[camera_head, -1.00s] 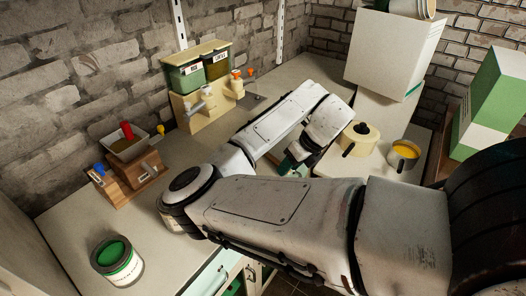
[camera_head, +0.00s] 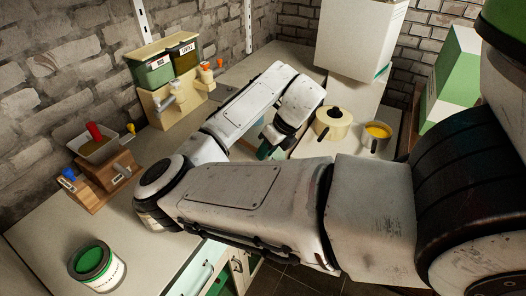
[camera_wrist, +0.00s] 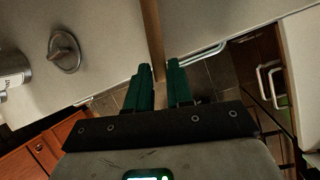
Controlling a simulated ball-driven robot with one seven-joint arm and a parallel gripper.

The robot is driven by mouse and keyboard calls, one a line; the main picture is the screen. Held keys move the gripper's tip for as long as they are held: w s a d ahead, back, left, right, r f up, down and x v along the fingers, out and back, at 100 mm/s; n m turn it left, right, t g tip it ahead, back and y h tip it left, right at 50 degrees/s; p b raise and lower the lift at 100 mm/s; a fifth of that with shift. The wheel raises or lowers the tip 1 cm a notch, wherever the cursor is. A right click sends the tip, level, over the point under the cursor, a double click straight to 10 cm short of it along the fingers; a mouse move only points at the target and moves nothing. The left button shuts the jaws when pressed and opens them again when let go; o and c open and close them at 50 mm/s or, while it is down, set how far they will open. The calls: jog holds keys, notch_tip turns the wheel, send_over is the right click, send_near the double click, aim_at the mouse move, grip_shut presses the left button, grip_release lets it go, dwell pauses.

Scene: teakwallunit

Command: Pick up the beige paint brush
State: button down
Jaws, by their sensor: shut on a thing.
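My gripper (camera_wrist: 160,72) has dark green fingers closed around a long, light brown stick (camera_wrist: 152,30) in the wrist view. The stick runs from between the fingers up to the top edge and looks like the beige paint brush. Its far end is out of frame, so I cannot see bristles. In the head view the green gripper (camera_head: 268,145) shows only in part beyond my forearm, and the brush cannot be made out there.
The pale worktop (camera_head: 150,222) holds an open green paint can (camera_head: 108,268), a wooden grinder (camera_head: 104,165) and a dispenser with two jars (camera_head: 166,70).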

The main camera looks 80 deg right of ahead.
jog(key=s+a+r, duration=0.6)
jog(key=s+r, duration=0.5)
jog(key=s, duration=0.1)
jog(key=shift+s+r, duration=0.35)
jog(key=shift+r, duration=0.05)
jog(key=shift+a, duration=0.1)
jog(key=c, duration=1.5)
grip_release()
jog(key=shift+c, duration=0.2)
grip_shut()
